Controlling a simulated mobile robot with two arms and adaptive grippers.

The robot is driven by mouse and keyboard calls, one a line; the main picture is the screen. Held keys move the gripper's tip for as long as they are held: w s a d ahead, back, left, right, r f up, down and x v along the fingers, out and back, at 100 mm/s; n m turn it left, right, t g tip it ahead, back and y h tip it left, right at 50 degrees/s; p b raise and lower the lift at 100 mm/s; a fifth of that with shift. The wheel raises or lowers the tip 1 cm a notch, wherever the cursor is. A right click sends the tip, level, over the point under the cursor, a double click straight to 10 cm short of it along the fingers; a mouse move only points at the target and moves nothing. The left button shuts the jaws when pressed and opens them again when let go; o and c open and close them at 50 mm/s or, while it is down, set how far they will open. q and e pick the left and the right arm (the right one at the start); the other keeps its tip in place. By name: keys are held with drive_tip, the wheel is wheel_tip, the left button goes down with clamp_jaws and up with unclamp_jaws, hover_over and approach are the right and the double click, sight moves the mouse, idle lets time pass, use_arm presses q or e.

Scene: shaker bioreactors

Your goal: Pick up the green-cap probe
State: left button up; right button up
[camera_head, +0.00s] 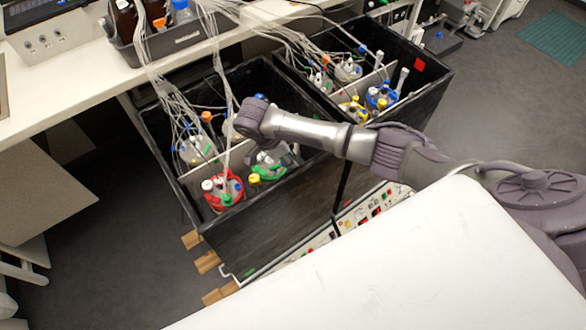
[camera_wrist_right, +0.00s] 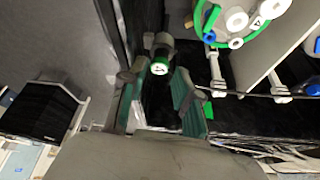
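The green-cap probe (camera_wrist_right: 160,66) shows in the right wrist view as a round cap with a green rim and pale centre. Its body is mostly hidden. My right gripper (camera_wrist_right: 157,88) is open, with one finger on each side of the cap and gaps visible; I cannot tell whether either finger touches the probe. In the head view my right arm reaches over the left black box (camera_head: 275,225), near the green-ringed vessel (camera_head: 268,174), and I cannot single out the probe there. My left gripper is not in view.
A red-ringed vessel (camera_head: 222,190) stands beside the green-ringed one, with other tubed vessels behind. Another black box (camera_head: 432,98) holds more vessels. In the right wrist view, a pale partition (camera_wrist_right: 262,50) and the green-ringed vessel (camera_wrist_right: 208,20) are close to the gripper.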

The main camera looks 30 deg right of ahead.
drive_tip(key=shift+x, duration=1.15)
clamp_jaws()
wheel_tip(320, 180, up, 10)
drive_tip(key=shift+r, duration=0.15)
